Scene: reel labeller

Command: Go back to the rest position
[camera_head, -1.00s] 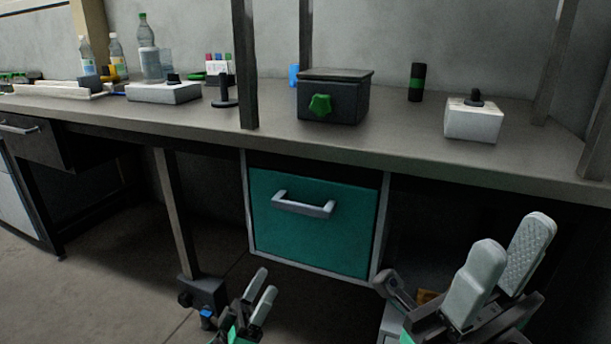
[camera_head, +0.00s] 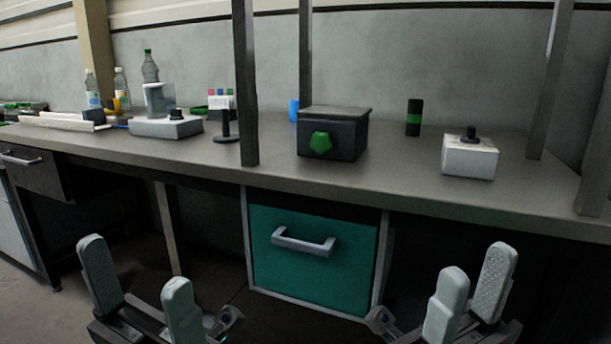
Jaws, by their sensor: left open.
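My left gripper (camera_head: 137,284) is at the lower left of the head view, with its two pale fingers spread apart and nothing between them. My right gripper (camera_head: 470,296) is at the lower right, its two pale fingers also apart with nothing between them. Both grippers are in front of the workbench (camera_head: 420,185), their fingers low in the picture below the bench top. Neither appears to touch anything.
A teal drawer (camera_head: 345,270) with a grey handle sits under the bench, between the grippers. Dark uprights (camera_head: 247,90) rise from the bench.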

